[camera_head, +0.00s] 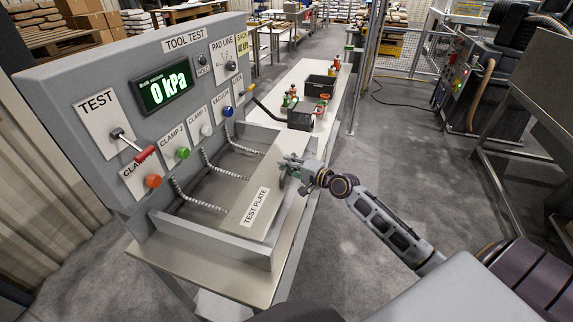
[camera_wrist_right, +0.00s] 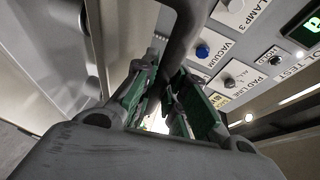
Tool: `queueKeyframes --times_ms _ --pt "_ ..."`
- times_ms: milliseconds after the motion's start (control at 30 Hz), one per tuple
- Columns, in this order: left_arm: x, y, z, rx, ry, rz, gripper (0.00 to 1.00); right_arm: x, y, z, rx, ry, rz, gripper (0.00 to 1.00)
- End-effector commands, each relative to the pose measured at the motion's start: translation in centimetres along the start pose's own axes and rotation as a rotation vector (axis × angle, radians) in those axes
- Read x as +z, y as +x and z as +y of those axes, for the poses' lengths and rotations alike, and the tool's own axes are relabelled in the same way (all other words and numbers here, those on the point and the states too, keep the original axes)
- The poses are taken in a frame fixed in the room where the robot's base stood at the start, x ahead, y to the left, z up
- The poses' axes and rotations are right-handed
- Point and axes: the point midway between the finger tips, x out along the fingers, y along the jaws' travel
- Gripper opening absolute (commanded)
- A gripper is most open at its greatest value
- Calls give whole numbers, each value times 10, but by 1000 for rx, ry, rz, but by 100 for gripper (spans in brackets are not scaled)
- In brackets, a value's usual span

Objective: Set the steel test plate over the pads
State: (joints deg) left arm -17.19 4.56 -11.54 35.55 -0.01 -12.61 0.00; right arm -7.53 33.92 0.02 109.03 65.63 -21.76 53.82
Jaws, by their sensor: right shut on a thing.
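The steel test plate (camera_head: 262,178), labelled TEST PLATE, is at the right side of the shallow grey tray (camera_head: 215,248) on the bench. My right gripper (camera_head: 289,168) is at the plate's right edge. In the right wrist view, its green-padded fingers (camera_wrist_right: 160,108) are shut around a dark grey curved handle (camera_wrist_right: 185,38), which I take to be the plate's. The pads are not clearly visible; coiled hoses (camera_head: 200,203) run from the panel towards the plate, and their far ends are hidden. I cannot tell whether the plate rests on anything. My left gripper is not in view.
The tool test panel (camera_head: 150,60) stands behind the tray, its display (camera_head: 165,90) reading 0 kPa. A TEST lever (camera_head: 132,143) and coloured knobs project from it. A black bin (camera_head: 319,86) and small bottles stand farther along the bench. Floor right of the bench is open.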

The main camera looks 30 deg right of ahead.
Motion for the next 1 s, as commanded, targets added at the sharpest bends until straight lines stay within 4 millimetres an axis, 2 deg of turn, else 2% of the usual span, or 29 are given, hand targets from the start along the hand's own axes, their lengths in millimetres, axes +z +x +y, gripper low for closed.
queueKeyframes --times_ms 67,100,233,667,1000 --pt "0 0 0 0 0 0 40 -1 -1 4 7 0 1 0" --pt "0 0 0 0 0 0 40 -1 -1 4 7 1 1 18" --pt "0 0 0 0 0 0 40 -1 -1 3 6 1 1 35" --pt "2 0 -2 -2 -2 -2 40 -1 -2 2 3 0 1 35" --pt "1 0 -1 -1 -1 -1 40 -1 -17 2 3 0 2 35"
